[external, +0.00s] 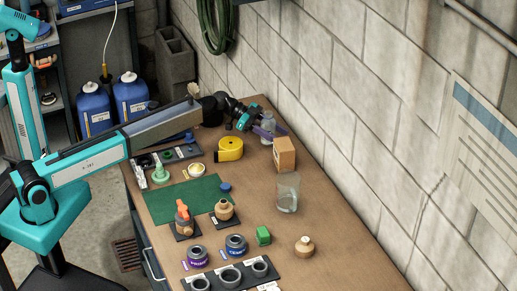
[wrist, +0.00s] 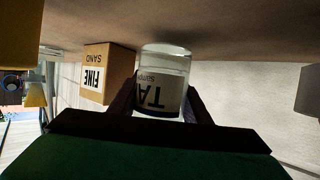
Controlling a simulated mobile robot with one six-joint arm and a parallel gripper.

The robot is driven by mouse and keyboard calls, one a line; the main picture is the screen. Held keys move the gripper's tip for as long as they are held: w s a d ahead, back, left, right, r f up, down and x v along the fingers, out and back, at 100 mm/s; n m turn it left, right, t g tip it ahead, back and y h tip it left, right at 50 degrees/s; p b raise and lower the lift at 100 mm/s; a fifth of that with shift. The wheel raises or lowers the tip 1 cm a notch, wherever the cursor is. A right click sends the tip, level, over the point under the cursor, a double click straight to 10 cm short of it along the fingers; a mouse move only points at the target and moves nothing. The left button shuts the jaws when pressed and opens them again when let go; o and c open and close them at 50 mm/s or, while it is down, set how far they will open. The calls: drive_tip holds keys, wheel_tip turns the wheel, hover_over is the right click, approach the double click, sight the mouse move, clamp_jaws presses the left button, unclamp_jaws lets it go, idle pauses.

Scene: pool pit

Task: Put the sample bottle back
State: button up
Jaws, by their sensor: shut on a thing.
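The sample bottle is a clear bottle with a white label (wrist: 162,95); in the wrist view it is upside down, as is the whole picture. My gripper (wrist: 162,88) is shut around its sides, one dark finger on each side. In the external view my gripper (external: 267,132) is at the far end of the workbench near the wall, and the bottle (external: 267,120) shows greyish between the purple fingers. The bottle looks upright. I cannot tell whether its base touches the bench.
A cardboard fine sand box (external: 284,154) stands close to the bottle; it also shows in the wrist view (wrist: 107,72). A glass beaker (external: 287,193), green mat (external: 170,204) and black ring tray (external: 213,284) occupy the bench (external: 350,255). The block wall (external: 330,90) is close.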

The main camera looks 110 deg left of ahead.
drive_tip(key=shift+f, duration=0.45)
drive_tip(key=shift+f, duration=0.2)
drive_tip(key=o, duration=1.1)
drive_tip(key=shift+s+r, duration=0.1)
drive_tip(key=shift+r, duration=0.15)
drive_tip(key=b+v, duration=0.1)
drive_tip(key=v, duration=0.5)
drive_tip(key=shift+s, duration=0.2)
drive_tip(key=shift+s+r+b, duration=0.25)
drive_tip(key=shift+s+b, duration=0.05)
drive_tip(key=shift+s, duration=0.15)
drive_tip(key=shift+r, duration=0.1)
